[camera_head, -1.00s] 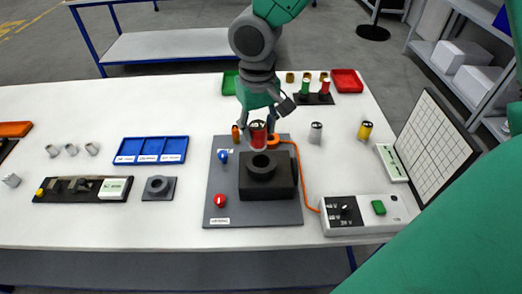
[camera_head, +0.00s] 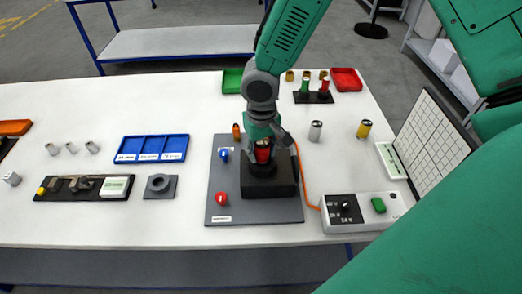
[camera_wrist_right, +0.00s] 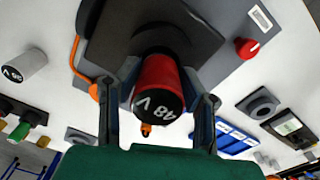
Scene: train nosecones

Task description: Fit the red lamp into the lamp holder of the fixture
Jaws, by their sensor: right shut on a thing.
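The fixture is a grey plate (camera_head: 220,190) with a black block (camera_head: 273,206) carrying the round lamp holder (camera_head: 261,169). My right gripper (camera_head: 262,156) is over the holder, pointing down, with its fingers around the red lamp (camera_head: 262,154). In the right wrist view the red lamp (camera_wrist_right: 158,84) shows its dark end marked 48 V between the two fingers, and its other end meets the dark holder (camera_wrist_right: 160,38). How deep it sits in the holder is hidden. The left gripper is not in view.
A blue knob (camera_head: 223,154) and a red knob (camera_head: 221,198) stand on the plate. An orange cable runs to the power box (camera_head: 360,213) at right. A silver lamp (camera_head: 315,131) and a yellow lamp (camera_head: 364,129) stand behind. A blue tray (camera_head: 152,148) lies left.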

